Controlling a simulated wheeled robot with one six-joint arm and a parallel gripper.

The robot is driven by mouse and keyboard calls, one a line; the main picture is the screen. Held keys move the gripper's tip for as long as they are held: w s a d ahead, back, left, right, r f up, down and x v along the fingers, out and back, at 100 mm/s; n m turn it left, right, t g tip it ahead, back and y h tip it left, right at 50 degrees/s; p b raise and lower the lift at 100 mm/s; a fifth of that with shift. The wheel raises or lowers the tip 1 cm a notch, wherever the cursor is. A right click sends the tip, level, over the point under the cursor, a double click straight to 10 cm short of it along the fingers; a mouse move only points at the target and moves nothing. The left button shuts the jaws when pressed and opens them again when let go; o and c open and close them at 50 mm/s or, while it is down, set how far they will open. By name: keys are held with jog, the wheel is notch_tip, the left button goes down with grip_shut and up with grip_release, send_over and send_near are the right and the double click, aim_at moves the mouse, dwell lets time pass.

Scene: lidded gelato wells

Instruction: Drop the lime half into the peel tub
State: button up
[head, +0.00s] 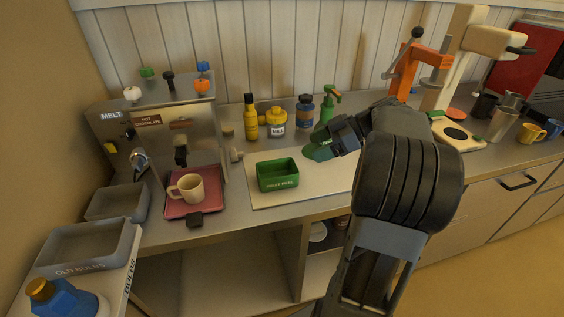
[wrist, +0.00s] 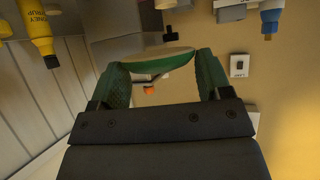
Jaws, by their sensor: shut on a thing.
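The green peel tub (head: 278,183) stands on a pale board on the counter; the white lettering on its front is too small to read surely. My gripper (head: 314,153) has green fingers and is to the right of the tub, apparently above the board. In the wrist view my gripper (wrist: 162,72) is shut on the lime half (wrist: 158,62), which shows as a pale cut face with a green rim between the fingertips. In the head view I cannot tell the lime half from the green fingers. The tub's inside looks empty from here.
A yellow bottle (head: 251,118), a yellow-lidded jar (head: 277,122), a blue jar (head: 305,110) and a green pump bottle (head: 329,104) stand behind the board (head: 258,201). A hot chocolate machine (head: 168,135) with a mug (head: 187,188) is left. An orange press (head: 404,72) is right.

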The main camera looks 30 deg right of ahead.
jog(key=w+a+f, duration=0.2)
jog(key=w+a, duration=0.1)
jog(key=w, duration=0.1)
jog(key=p, duration=0.2)
send_over(283, 187)
jog(key=d, duration=0.1)
notch_tip(283, 187, down, 5)
jog(key=shift+d+r, duration=0.1)
jog(key=shift+d, duration=0.05)
jog(key=f, duration=0.3)
jog(key=w+f, duration=0.1)
jog(key=shift+w+a+f, duration=0.1)
jog(key=shift+a+f, duration=0.3)
jog(key=shift+f+b, duration=0.3)
jog(key=o, duration=0.8)
jog(key=shift+c, duration=0.2)
jog(key=shift+r, duration=0.1)
